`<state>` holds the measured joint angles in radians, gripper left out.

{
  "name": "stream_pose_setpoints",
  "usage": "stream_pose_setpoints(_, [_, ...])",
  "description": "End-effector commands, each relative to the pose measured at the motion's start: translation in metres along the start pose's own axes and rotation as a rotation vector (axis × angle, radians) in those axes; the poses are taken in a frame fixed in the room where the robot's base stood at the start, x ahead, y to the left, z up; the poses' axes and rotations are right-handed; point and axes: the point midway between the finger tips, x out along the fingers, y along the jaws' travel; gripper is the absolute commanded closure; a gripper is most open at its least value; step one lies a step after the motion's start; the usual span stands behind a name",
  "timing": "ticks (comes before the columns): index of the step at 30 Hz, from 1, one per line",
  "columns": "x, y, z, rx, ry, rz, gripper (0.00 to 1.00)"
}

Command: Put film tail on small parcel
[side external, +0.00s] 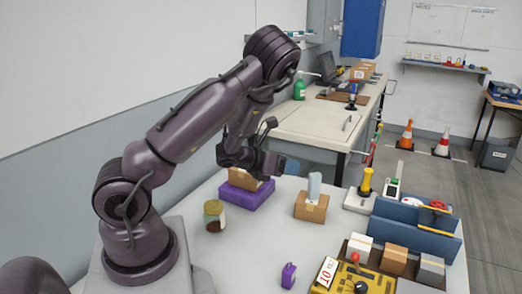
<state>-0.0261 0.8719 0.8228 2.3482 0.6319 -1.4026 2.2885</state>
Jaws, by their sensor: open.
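A small cardboard parcel (311,208) sits on the pale table, right of the middle. A pale bluish-grey upright piece (314,187), which looks like the film tail, stands on top of it. My gripper (284,165) is open, left of the pale piece and a little above it, apart from it. A flat blue part shows at its tip; I cannot tell whether this is a finger or a separate thing. Another cardboard box (245,181) rests on a purple block (246,197) below my gripper, partly hidden by it.
A jar (214,215) and a small purple object (288,275) stand on the table. To the right are a yellow-handled tool (365,183), a blue rack (410,228), several small boxes and a yellow device (352,283). The front middle of the table is mostly clear.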

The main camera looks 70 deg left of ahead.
Motion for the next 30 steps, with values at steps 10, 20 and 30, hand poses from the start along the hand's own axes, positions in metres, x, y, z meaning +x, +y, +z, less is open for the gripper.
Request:
stream_pose_setpoints(10, [-0.019,-0.066,0.067,-1.176,-0.034,0.257,0.52])
stream_pose_setpoints(20, [-0.124,-0.165,0.082,-2.151,0.061,0.543,0.52])
stream_pose_setpoints(30, [-0.232,-0.214,0.056,-2.600,0.032,0.908,0.52])
